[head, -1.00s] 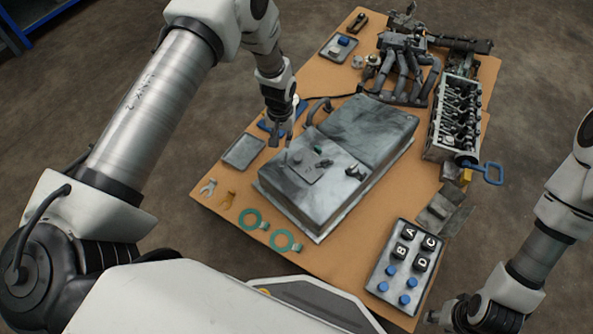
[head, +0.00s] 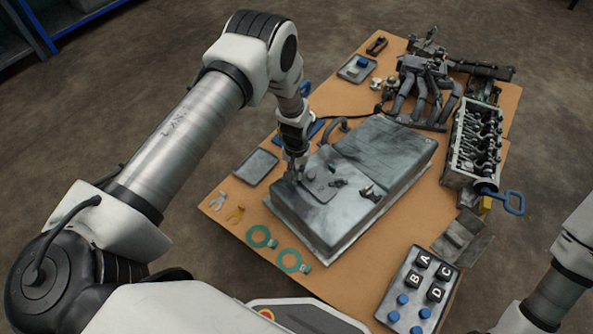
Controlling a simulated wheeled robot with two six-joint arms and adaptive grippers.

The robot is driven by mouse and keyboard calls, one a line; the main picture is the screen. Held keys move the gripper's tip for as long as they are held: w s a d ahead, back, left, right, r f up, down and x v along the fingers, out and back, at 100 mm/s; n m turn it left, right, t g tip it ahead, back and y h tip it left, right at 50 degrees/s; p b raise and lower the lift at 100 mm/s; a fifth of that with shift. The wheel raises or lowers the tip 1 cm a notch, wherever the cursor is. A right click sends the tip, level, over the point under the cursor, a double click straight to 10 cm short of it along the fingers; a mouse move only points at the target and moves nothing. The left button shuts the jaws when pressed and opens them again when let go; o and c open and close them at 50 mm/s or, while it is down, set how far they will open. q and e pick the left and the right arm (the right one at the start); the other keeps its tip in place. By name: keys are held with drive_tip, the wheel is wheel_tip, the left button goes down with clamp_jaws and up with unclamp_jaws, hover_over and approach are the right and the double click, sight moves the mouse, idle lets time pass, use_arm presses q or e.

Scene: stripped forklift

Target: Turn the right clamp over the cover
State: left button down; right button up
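A grey metal box (head: 372,148) lies in the middle of the table. My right gripper is out of view below the right edge.
A tray with lettered blocks and blue pegs (head: 418,290) lies front right. Green rings (head: 262,237) and small forked parts (head: 236,215) lie front left. An engine head (head: 476,145) and pipes (head: 428,92) fill the back right. An empty grey tray (head: 256,167) is at left.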

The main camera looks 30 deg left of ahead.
use_arm(q)
drive_tip(key=shift+n, duration=0.3)
drive_tip(key=n+p, duration=0.2)
drive_tip(key=n, duration=0.1)
drive_tip(key=shift+r, duration=0.1)
drive_tip(key=n+p, duration=0.1)
drive_tip(key=n, duration=0.3)
drive_tip(key=shift+n, duration=0.4)
drive_tip(key=n+p, duration=0.1)
drive_tip(key=n, duration=0.3)
drive_tip(key=shift+d, duration=0.1)
drive_tip(key=n+p, duration=0.1)
drive_tip(key=n, duration=0.4)
drive_tip(key=shift+w+n, duration=0.1)
drive_tip(key=shift+n, duration=0.2)
drive_tip(key=c, duration=1.5)
unclamp_jaws()
